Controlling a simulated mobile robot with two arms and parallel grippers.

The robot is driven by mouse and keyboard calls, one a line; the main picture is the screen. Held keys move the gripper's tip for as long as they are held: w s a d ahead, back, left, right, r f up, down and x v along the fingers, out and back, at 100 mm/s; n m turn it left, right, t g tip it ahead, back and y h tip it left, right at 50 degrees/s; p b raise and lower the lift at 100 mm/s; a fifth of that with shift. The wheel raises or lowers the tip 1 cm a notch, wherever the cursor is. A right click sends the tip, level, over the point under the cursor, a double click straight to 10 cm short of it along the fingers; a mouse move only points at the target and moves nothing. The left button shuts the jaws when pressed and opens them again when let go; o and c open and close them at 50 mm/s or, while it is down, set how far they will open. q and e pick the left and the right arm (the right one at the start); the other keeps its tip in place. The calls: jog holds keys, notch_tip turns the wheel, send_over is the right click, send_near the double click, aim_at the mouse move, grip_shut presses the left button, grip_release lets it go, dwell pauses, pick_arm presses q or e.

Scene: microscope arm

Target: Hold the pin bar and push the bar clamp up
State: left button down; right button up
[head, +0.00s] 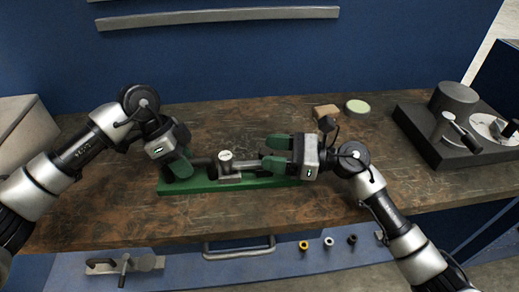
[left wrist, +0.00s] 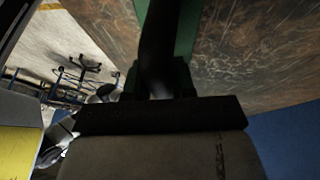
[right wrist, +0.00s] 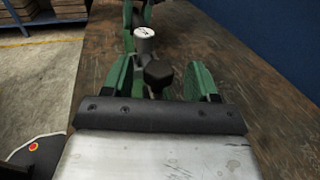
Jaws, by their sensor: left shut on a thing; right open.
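A green base (head: 210,186) lies on the wooden workbench, with the dark pin bar (head: 203,161) running above it. The bar clamp (head: 226,164), grey with a pale round top, stands near the base's middle. My left gripper (head: 187,161) is shut on the pin bar at its left end; the left wrist view shows a dark bar (left wrist: 160,50) running up from between the fingers. My right gripper (head: 268,154) is open to the right of the clamp. In the right wrist view its green fingers flank a dark knob (right wrist: 158,75), with the clamp's pale top (right wrist: 145,33) beyond.
A grey device on a dark block (head: 455,145) stands at the bench's right. A tan block (head: 326,112) and a pale green disc (head: 358,106) lie behind my right gripper. Several small rings and a metal part (head: 125,265) sit below the front edge. The bench front is clear.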

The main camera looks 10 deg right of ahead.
jog(key=v, duration=0.8)
jog(key=shift+d, duration=0.15)
pick_arm(q)
jog(key=c, duration=0.8)
grip_release()
jog(key=shift+c, duration=0.2)
pick_arm(e)
jog(key=shift+s, duration=0.1)
